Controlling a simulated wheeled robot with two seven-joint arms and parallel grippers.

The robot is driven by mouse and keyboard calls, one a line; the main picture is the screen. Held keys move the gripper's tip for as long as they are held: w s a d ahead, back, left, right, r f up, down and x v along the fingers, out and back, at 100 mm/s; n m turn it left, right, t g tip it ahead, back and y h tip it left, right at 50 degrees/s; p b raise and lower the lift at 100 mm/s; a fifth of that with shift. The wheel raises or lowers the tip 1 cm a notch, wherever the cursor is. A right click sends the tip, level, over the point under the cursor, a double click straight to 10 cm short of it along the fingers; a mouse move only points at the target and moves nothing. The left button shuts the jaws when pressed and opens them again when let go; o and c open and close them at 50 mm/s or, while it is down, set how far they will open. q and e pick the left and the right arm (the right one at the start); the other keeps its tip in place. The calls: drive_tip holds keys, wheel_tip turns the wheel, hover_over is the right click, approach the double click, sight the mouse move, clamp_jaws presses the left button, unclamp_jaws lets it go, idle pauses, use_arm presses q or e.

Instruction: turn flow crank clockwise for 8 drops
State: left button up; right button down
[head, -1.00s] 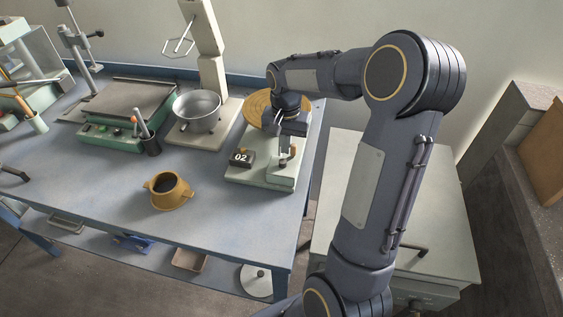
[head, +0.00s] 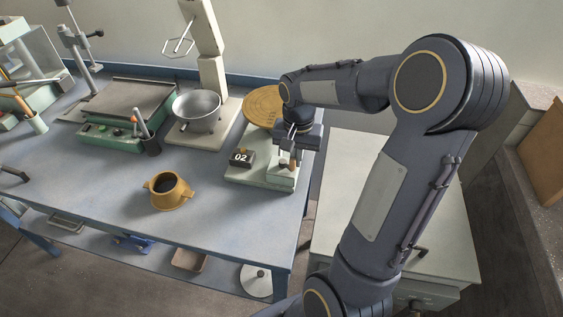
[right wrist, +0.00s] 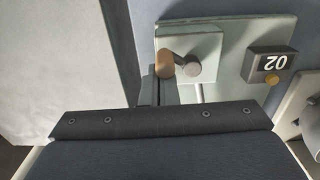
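The flow crank (head: 285,164) stands on a pale green base plate (head: 255,178) at the bench's right end. In the right wrist view the crank shows as a grey hub (right wrist: 190,66) with a brown knob (right wrist: 164,64) to its left. A dark counter block (head: 241,158) on the plate reads 02. My right gripper (head: 291,146) points down over the crank. In the right wrist view its fingers (right wrist: 158,92) are close to the knob, just below it in the picture. Whether they touch it or how wide they are apart is unclear. My left gripper is not seen.
A round tan disc (head: 262,103) lies behind the plate. To the left are a stand with a metal bowl (head: 196,110), a green hotplate-like unit (head: 118,132) and a yellow cup (head: 169,190). The bench (head: 110,190) is clear around the cup.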

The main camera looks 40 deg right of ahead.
drive_tip(key=shift+s+a, duration=0.3)
drive_tip(key=shift+a, duration=0.4)
drive_tip(key=shift+a+f, duration=0.15)
drive_tip(key=shift+a, duration=0.55)
drive_tip(key=shift+w+a, duration=0.15)
drive_tip(key=shift+a, duration=0.6)
drive_tip(key=shift+w+a, duration=0.6)
drive_tip(key=shift+w, duration=0.35)
drive_tip(key=shift+w+a, duration=0.15)
drive_tip(key=shift+w, duration=0.6)
